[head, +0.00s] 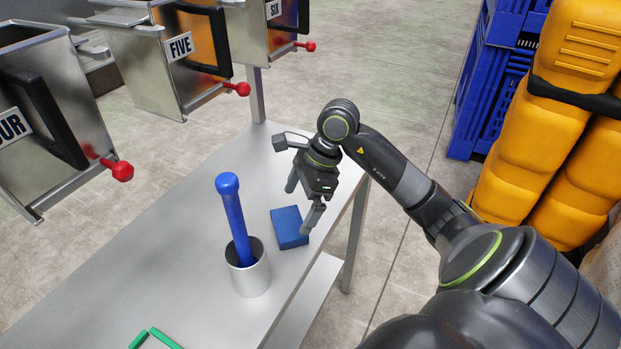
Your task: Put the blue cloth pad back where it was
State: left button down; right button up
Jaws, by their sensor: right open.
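The blue cloth pad (288,229) lies flat on the grey metal table (190,232), near the table's right edge. My right gripper (301,206) is above the pad with its fingers spread, one finger on the left over the far side and one at the pad's right side. I cannot tell whether a finger touches the pad. Nothing is held between the fingers. My left gripper is not in view.
A metal cup (247,276) holding a blue-handled tool (234,215) stands just left of the pad. A green frame (152,338) lies at the near edge. Metal bins marked FIVE (179,50) hang beyond the table. Blue crates (488,95) and orange stacks (566,110) stand right.

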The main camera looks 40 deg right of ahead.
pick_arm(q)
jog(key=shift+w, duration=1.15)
pick_arm(e)
jog(key=v, duration=0.7)
jog(key=shift+a, duration=0.1)
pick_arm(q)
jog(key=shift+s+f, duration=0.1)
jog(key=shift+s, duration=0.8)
pick_arm(e)
jog(key=shift+f, duration=0.15)
